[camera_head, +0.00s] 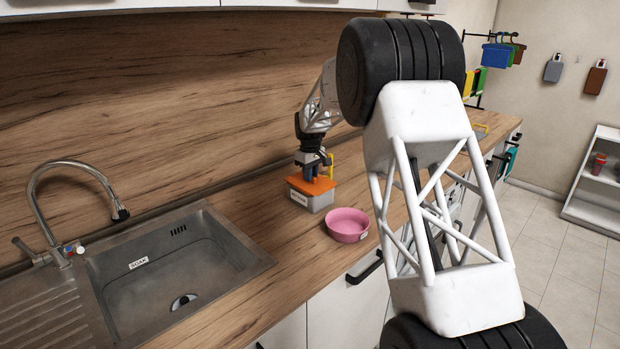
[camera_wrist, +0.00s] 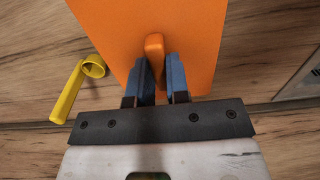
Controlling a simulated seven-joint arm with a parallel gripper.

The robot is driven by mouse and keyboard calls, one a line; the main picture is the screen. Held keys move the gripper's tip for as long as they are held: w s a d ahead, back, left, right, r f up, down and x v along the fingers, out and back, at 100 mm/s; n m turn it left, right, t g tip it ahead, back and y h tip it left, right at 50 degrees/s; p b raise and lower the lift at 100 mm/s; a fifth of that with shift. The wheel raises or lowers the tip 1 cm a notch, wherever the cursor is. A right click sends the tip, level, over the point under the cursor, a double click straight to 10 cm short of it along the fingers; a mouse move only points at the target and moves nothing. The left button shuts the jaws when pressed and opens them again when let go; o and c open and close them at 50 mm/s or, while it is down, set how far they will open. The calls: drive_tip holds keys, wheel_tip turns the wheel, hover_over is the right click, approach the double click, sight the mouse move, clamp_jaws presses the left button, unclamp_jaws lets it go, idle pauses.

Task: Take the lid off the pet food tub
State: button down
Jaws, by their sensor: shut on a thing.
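The pet food tub (camera_head: 313,203) is a pale grey box with a white label, standing on the wooden counter right of the sink. Its orange lid (camera_head: 322,184) appears to be on top of the tub; whether there is a gap under it cannot be told. In the wrist view the lid (camera_wrist: 190,40) fills the upper middle, with an orange handle (camera_wrist: 154,46) near its centre. My gripper (camera_head: 313,172) is above the lid, pointing down. Its blue fingers (camera_wrist: 158,66) are shut on the handle, one on each side. The tub is hidden under the lid in the wrist view.
A pink bowl (camera_head: 347,226) stands just right of the tub, near the counter's front edge. A yellow object (camera_head: 329,162) is behind the gripper and shows beside the lid in the wrist view (camera_wrist: 78,90). The sink (camera_head: 180,262) lies to the left.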

drive_tip(key=shift+r, duration=0.1)
drive_tip(key=shift+r, duration=1.35)
drive_tip(key=shift+s+r, duration=0.15)
drive_tip(key=shift+r, duration=0.2)
drive_tip(key=s+d+r, duration=0.1)
drive_tip(key=s+d, duration=0.2)
drive_tip(key=s, duration=1.2)
drive_tip(key=shift+s+r, duration=0.2)
drive_tip(key=shift+d, duration=0.1)
drive_tip(key=w+d+f, duration=0.1)
drive_tip(key=w+d, duration=0.4)
drive_tip(key=d, duration=0.7)
drive_tip(key=w+d+f, duration=0.1)
drive_tip(key=w+d, duration=0.4)
drive_tip(key=d, duration=0.7)
drive_tip(key=shift+w+d, duration=0.2)
drive_tip(key=shift+w, duration=0.2)
drive_tip(key=shift+f, duration=0.15)
